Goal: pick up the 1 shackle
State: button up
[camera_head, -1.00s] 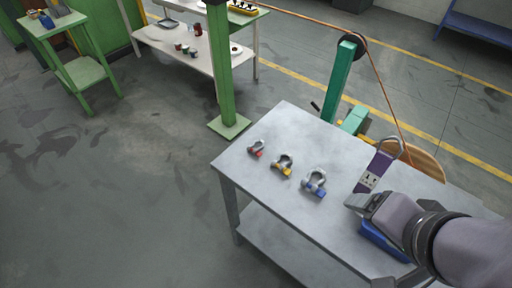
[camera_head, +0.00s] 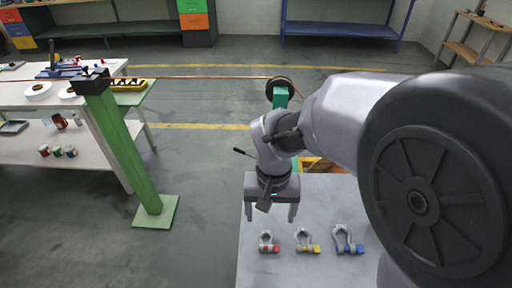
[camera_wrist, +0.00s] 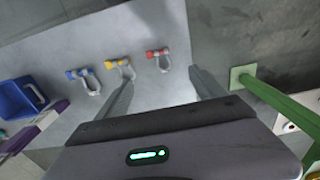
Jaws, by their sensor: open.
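Three grey bow shackles lie in a row on the grey metal table (camera_head: 262,272) in the head view. From left, they are the red-pin shackle (camera_head: 269,247), the yellow-pin shackle (camera_head: 306,246) and the blue-pin shackle (camera_head: 348,249). I cannot read any number on them. My gripper (camera_head: 270,214) points down, open and empty, above the table beyond the red-pin shackle. In the wrist view the red-pin shackle (camera_wrist: 158,53) shows between the spread fingers (camera_wrist: 161,70). The yellow-pin shackle (camera_wrist: 118,63) shows near the left fingertip, and the blue-pin shackle (camera_wrist: 88,78) farther left.
A blue bin (camera_wrist: 22,97) and a purple strap (camera_wrist: 50,114) lie on the table in the wrist view. A green post (camera_head: 138,165) stands left of the table, with a white workbench (camera_head: 40,97) beyond it. A teal post with a dark wheel (camera_head: 280,87) stands behind the table.

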jog(key=b, duration=0.4)
send_over(269, 241)
jog(key=s, duration=0.1)
notch_tip(269, 241, down, 10)
jog(key=shift+s+d+f, duration=0.1)
notch_tip(269, 241, down, 5)
jog(key=b, duration=0.3)
jog(key=shift+f, duration=0.15)
jog(key=shift+r, duration=0.2)
jog(key=c, duration=1.7)
jog(key=shift+o, duration=0.2)
jog(key=shift+r, duration=0.1)
